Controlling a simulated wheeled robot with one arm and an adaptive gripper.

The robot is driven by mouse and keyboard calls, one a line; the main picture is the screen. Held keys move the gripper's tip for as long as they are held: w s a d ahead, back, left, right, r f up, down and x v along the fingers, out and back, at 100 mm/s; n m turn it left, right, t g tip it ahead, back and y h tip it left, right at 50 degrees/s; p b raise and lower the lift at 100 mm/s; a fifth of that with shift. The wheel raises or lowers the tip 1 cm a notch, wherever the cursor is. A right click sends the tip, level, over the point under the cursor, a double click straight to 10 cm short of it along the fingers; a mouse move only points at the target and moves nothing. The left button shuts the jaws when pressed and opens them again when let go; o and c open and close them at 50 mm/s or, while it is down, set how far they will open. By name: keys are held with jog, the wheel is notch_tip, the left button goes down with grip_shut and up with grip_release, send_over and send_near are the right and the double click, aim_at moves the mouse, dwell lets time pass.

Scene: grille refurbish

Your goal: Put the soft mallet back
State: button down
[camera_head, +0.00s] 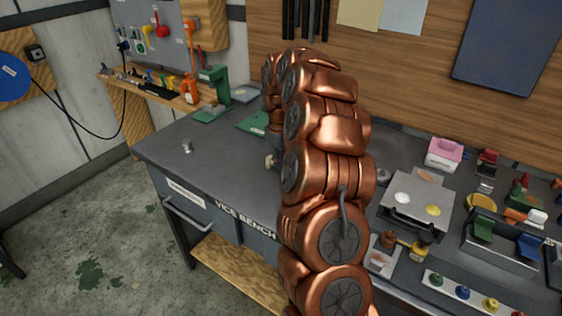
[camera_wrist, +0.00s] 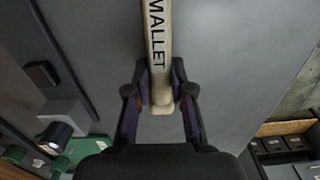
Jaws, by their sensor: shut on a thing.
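In the wrist view, my gripper (camera_wrist: 161,100) is shut on the pale handle of the soft mallet (camera_wrist: 158,50), which bears the word MALLET. The handle's butt end sits between the two fingers, and the handle runs up out of the picture. The mallet's head is out of the wrist view. In the head view my copper arm reaches over the vice bench (camera_head: 160,151) and hides most of my gripper and the mallet.
A green press-like tool (camera_head: 214,88) stands at the bench's back left. A grey tool panel (camera_head: 168,35) with hanging tools is on the left wall. A grey box (camera_head: 416,197) and coloured parts crowd the right. The bench's left part is mostly clear, with a small metal piece (camera_head: 187,147).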

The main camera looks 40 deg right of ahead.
jog(key=c, duration=0.9)
grip_release()
jog(key=shift+c, duration=0.2)
notch_tip(320, 180, up, 12)
jog(key=shift+w, duration=0.15)
jog(key=shift+a, duration=0.1)
